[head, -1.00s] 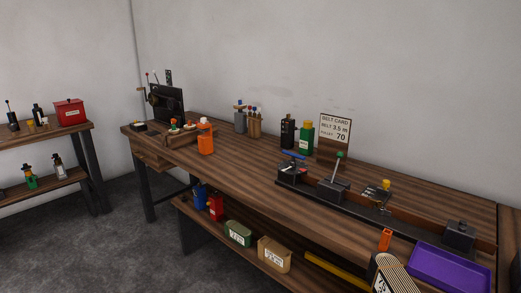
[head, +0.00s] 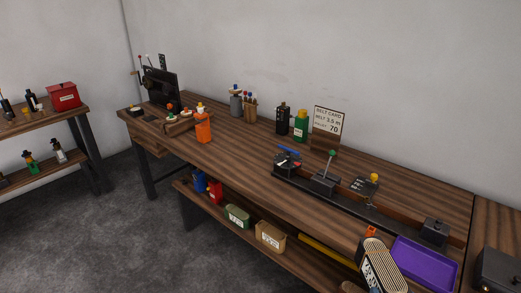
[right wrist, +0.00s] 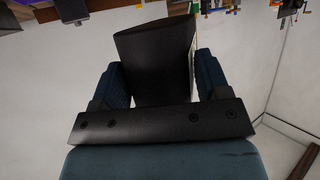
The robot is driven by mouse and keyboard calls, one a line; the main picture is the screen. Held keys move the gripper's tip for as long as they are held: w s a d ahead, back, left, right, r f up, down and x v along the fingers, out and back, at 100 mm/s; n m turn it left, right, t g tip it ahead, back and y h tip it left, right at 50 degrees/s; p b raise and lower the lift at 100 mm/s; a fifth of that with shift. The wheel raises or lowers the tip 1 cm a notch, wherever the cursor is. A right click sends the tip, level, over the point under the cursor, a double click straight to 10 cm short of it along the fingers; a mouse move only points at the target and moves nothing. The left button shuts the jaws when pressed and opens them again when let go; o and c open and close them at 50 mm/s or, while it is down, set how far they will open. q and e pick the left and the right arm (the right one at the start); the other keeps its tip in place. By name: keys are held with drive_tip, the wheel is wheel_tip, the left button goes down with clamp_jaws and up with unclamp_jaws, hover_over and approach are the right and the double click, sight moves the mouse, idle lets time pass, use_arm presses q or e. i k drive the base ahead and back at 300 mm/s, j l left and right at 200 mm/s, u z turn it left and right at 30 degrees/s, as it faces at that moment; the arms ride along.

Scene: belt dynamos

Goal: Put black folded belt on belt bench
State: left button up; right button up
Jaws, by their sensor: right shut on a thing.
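My right gripper (right wrist: 158,75) is shut on the black folded belt (right wrist: 155,45) in the right wrist view, with a blue finger on each side of it. In the head view a black piece with pale stripes along its side (head: 381,266) shows at the bottom, in front of the bench edge; it looks like the same belt. The fingers are not clear there. The wooden belt bench (head: 240,150) runs across the head view, with a belt card (head: 328,121) standing on it. My left gripper is not in view.
A purple tray (head: 425,263) lies at the bench's front right, beside the belt. A black rail with machine blocks (head: 325,183) runs along the right half. Bottles (head: 301,124) stand at the back; an orange bottle (head: 204,128) stands left. Bare wood (head: 240,160) lies between.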

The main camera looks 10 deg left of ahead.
sight(220, 152)
drive_tip(key=i+j, duration=0.3)
drive_tip(key=j, duration=0.15)
drive_tip(key=i+j+z, duration=0.15)
drive_tip(key=j, duration=0.3)
drive_tip(key=i+j, duration=0.4)
drive_tip(key=i+j+z, duration=0.15)
drive_tip(key=j, duration=0.4)
drive_tip(key=i+j, duration=0.3)
drive_tip(key=j, duration=0.2)
drive_tip(key=i+j+z, duration=0.15)
drive_tip(key=j, duration=0.35)
drive_tip(key=i+j, duration=0.3)
drive_tip(key=j, duration=0.25)
drive_tip(key=i+j+z, duration=0.15)
drive_tip(key=j, duration=0.4)
drive_tip(key=i, duration=0.05)
